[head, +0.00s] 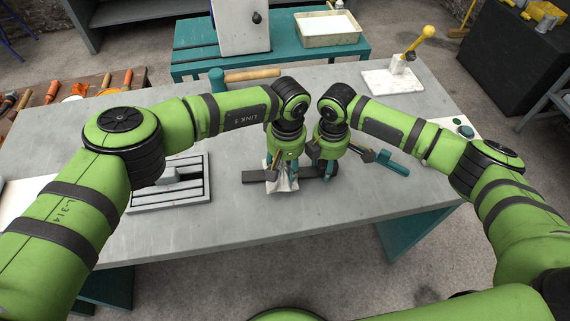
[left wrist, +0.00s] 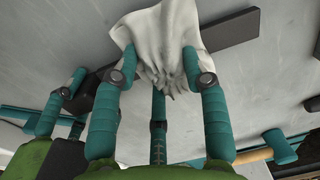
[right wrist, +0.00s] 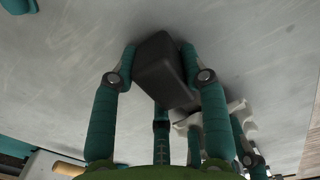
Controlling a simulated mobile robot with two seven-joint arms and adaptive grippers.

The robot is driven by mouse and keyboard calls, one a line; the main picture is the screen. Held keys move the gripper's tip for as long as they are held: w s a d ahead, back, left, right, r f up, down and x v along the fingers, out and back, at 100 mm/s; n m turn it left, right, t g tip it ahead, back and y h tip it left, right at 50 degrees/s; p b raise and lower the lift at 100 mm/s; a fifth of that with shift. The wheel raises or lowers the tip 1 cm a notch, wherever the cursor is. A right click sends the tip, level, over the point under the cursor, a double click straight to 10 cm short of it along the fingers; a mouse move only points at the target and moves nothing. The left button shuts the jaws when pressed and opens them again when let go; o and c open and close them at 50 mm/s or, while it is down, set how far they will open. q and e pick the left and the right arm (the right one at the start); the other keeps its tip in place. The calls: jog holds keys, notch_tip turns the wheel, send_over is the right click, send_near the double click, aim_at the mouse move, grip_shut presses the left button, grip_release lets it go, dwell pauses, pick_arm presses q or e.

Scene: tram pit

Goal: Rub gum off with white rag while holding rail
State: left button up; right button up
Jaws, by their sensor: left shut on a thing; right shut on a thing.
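The dark rail (head: 254,176) lies across the middle of the grey table. My left gripper (head: 282,178) is shut on the white rag (head: 283,183) and holds it at the rail. In the left wrist view the bunched rag (left wrist: 158,40) hangs between the fingers, with the rail (left wrist: 222,38) showing beyond it. My right gripper (head: 325,172) is shut on the right part of the rail; in the right wrist view the rail (right wrist: 160,68) sits between both fingers. I cannot see the gum; the rag and grippers hide part of the rail.
A grey slotted fixture (head: 143,198) sits left of the rail. A hammer (head: 250,75) lies behind my left arm. A teal-handled tool (head: 392,166) lies right of the rail. A white block (head: 390,82) with a yellow-handled tool stands at the back right. The front table edge is clear.

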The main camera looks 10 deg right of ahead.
pick_arm(q)
jog(key=shift+s+d+r+h, duration=0.1)
jog(key=shift+d+r+h, duration=0.2)
jog(key=shift+d+r, duration=0.65)
jog(key=shift+a, duration=0.1)
jog(key=shift+w+a+f, duration=0.15)
jog(key=shift+a, duration=1.4)
jog(key=shift+w+a+f, duration=0.1)
jog(key=shift+a, duration=1.45)
jog(key=shift+f, duration=1.15)
